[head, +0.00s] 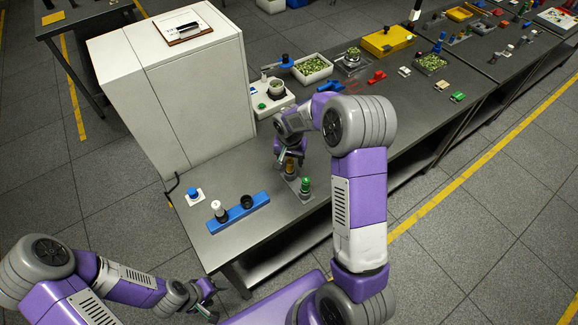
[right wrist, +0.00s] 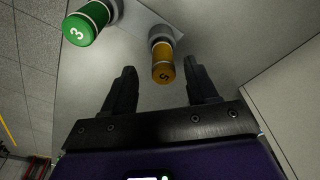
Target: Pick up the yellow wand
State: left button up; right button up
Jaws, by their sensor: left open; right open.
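The yellow wand (head: 290,166) stands in a grey holder near the front edge of the table, beside a green wand (head: 306,185). In the right wrist view my right gripper (right wrist: 162,78) is open, with the yellow wand's end between the fingers and a gap on each side. My left gripper (head: 211,299) is open and empty, off the table at the lower left.
A blue rack (head: 236,213) with a white-topped item and a black item stands to the left on the table (head: 260,178). A blue button (head: 193,193) sits beside it. A large white cabinet (head: 200,100) rises behind. Trays and small items fill the table farther back.

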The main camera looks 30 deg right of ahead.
aim_at(290, 169)
jog(key=f, duration=0.4)
jog(key=shift+w+d+f, duration=0.1)
jog(key=shift+w+f, duration=0.2)
jog(key=shift+w, duration=0.05)
jog(key=shift+c, duration=0.3)
grip_shut()
